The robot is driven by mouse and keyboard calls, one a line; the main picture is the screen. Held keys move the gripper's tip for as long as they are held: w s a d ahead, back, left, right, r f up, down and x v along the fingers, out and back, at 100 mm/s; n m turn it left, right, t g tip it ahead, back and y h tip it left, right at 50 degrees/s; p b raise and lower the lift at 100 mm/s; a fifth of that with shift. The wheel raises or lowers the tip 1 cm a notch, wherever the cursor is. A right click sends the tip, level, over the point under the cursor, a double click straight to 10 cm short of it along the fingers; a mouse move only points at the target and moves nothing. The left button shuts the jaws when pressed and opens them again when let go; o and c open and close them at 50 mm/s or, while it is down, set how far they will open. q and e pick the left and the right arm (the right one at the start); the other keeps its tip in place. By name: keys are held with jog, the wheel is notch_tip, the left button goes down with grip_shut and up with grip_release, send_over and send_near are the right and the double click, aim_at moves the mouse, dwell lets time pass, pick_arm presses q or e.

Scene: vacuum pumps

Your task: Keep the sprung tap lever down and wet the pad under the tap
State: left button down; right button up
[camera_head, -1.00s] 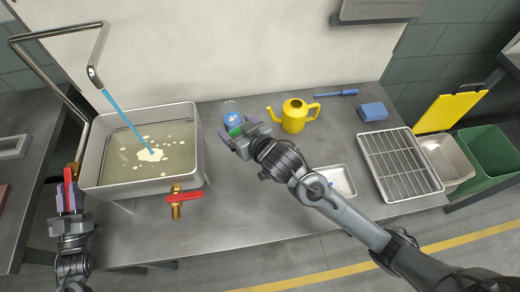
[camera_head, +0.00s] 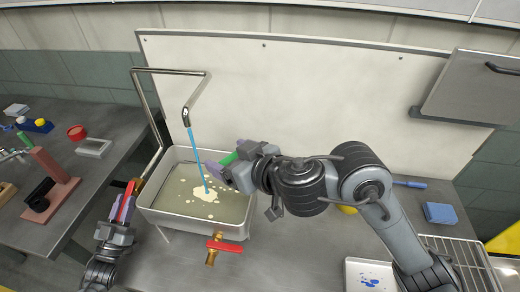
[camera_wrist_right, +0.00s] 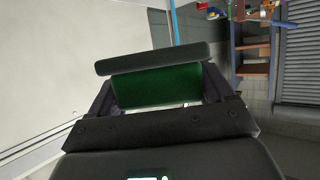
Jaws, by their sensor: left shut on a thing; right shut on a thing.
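The bent metal tap spout (camera_head: 196,98) pours a blue stream (camera_head: 195,150) into the sink basin (camera_head: 150,200). My left gripper (camera_head: 124,212) is shut on the red tap lever (camera_head: 129,195) left of the basin. My right gripper (camera_head: 233,170) is shut on the green pad (camera_head: 228,159) above the basin, just right of the stream. In the right wrist view the pad (camera_wrist_right: 155,88) is a green block with a grey layer along its far edge. The stream (camera_wrist_right: 174,25) shows beyond that edge; I cannot tell whether they touch.
A red-handled brass valve (camera_head: 222,247) sits at the basin's front. A white tray (camera_head: 355,275) with blue spots, a wire rack (camera_head: 460,255) and a blue block (camera_head: 440,213) lie to the right. A side bench (camera_head: 95,170) at left carries several parts. My right arm hides the middle of the counter.

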jog(key=s+a+f+n+g+y, duration=0.2)
jog(key=s+a+f, duration=0.3)
jog(key=s, duration=0.5)
jog(key=shift+a+n+g+y, duration=0.3)
jog(key=shift+a+n+g, duration=0.3)
jog(key=shift+a, duration=0.45)
jog(key=w+a, duration=0.3)
jog(key=w, duration=1.3)
jog(key=shift+w, duration=0.35)
jog(key=s+d, duration=0.2)
jog(key=s, duration=0.8)
jog(key=shift+s+d+r, duration=0.15)
jog(key=shift+s+r, duration=0.35)
jog(key=shift+s, duration=0.3)
jog(key=shift+s+d+r, duration=0.1)
jog(key=shift+s+r, duration=0.4)
jog(key=shift+s, duration=0.3)
jog(key=shift+s+d+r, duration=0.15)
jog(key=shift+s+r, duration=0.35)
jog(key=shift+s, duration=0.3)
